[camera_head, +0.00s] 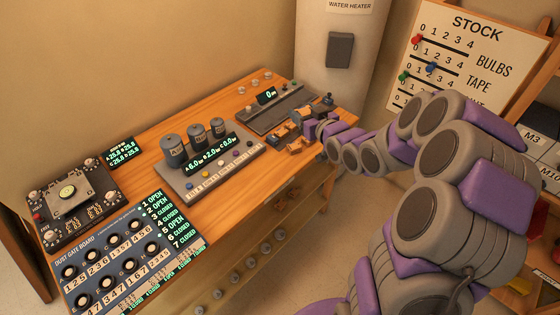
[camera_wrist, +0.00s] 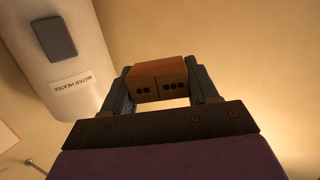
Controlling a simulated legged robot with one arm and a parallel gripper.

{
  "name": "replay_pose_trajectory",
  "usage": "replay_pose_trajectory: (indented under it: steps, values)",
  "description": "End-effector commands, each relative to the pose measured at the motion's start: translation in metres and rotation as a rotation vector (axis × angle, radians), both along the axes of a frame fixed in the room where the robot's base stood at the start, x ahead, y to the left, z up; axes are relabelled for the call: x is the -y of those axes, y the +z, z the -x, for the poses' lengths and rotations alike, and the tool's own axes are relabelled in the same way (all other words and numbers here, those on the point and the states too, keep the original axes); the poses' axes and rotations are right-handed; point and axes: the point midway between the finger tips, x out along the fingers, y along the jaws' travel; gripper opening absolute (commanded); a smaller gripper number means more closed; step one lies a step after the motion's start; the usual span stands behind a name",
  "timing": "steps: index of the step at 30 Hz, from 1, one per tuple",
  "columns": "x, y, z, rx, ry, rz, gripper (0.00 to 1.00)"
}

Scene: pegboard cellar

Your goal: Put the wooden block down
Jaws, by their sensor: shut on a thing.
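The wooden block (camera_wrist: 157,70) is between the two fingers of my gripper (camera_wrist: 160,88) in the wrist view. It is brown, with dark dots on two paler faces towards the camera. The fingers touch its left and right ends, and the gripper is shut on it. In the head view my gripper (camera_head: 309,128) is at the far right end of the wooden bench (camera_head: 233,100), beside a grey device with a lit "0" display (camera_head: 266,95). Several small wooden pieces (camera_head: 285,134) show next to it; I cannot tell there which is the held block.
A console with three grey canisters (camera_head: 196,138) stands mid-bench. A water heater (camera_head: 338,70) stands behind, and a stock board (camera_head: 455,55) at the right.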

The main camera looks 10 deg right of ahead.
Motion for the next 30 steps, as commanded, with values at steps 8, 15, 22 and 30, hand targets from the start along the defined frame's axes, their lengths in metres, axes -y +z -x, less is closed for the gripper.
replay_pose_trajectory:
  steps: [8,15,22,30]
  values:
    - [0.032,-0.073,-0.001,-0.006,0.052,0.000,0.30]
    - [0.040,-0.138,0.013,-0.007,0.135,-0.002,0.30]
    - [0.032,-0.196,0.039,-0.002,0.236,-0.004,0.30]
    - [0.015,-0.233,0.067,0.002,0.318,-0.002,0.30]
